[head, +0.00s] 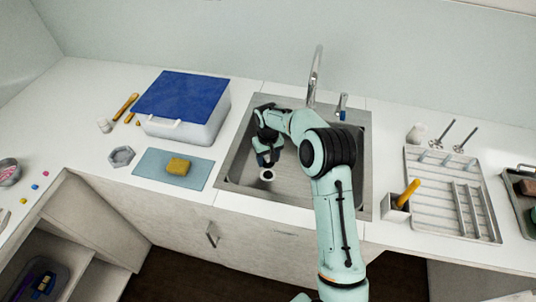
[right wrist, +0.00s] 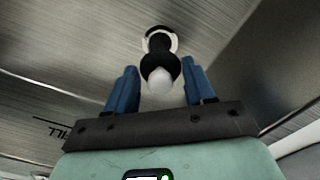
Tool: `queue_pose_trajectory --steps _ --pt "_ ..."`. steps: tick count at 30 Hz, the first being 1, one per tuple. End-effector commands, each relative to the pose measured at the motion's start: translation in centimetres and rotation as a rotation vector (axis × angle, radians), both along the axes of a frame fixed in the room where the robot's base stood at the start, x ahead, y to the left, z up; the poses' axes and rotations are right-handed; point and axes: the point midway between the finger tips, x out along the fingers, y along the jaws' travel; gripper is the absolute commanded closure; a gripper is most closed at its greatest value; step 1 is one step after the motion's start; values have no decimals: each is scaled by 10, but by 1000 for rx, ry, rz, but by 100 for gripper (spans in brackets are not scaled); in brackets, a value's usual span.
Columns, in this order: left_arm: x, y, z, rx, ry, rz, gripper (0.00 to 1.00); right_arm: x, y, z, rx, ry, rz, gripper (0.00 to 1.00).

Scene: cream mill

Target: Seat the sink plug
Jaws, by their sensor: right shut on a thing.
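The steel sink (head: 240,168) is set into the white counter. Its drain (head: 267,175) shows as a pale ring with a dark centre in the basin floor. My right gripper (head: 267,160) reaches down into the basin, just beside and above the drain. In the right wrist view its blue fingers (right wrist: 158,85) are shut on the sink plug (right wrist: 159,68), a dark piece with a pale rounded end. The pale drain ring (right wrist: 174,41) shows behind the plug. I cannot tell whether plug and drain touch. The gripper hides the plug in the head view. My left gripper is not in view.
A tap (head: 314,75) rises behind the sink. A blue-lidded box (head: 185,108) and a blue mat (head: 150,172) with a yellow sponge (head: 178,166) lie left. A drying rack (head: 435,205) and a holder with a yellow-handled tool (head: 408,193) stand right.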

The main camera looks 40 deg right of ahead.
Motion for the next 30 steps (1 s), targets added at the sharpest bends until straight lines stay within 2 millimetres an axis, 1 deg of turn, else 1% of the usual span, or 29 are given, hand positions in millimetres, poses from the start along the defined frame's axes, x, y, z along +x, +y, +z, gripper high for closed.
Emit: queue_pose_trajectory --steps 1,3,12,18,24,30 --pt "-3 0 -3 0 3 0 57 -1 0 -7 0 2 0 74" --pt "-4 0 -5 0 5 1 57 -1 0 -13 -1 1 0 74" --pt "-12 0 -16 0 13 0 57 -1 0 -40 0 2 0 74" --pt "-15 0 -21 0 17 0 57 -1 0 -54 -1 1 -1 74" --pt "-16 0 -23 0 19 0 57 0 0 -61 0 0 -1 74" --pt "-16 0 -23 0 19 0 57 0 0 -61 0 -1 -1 74"
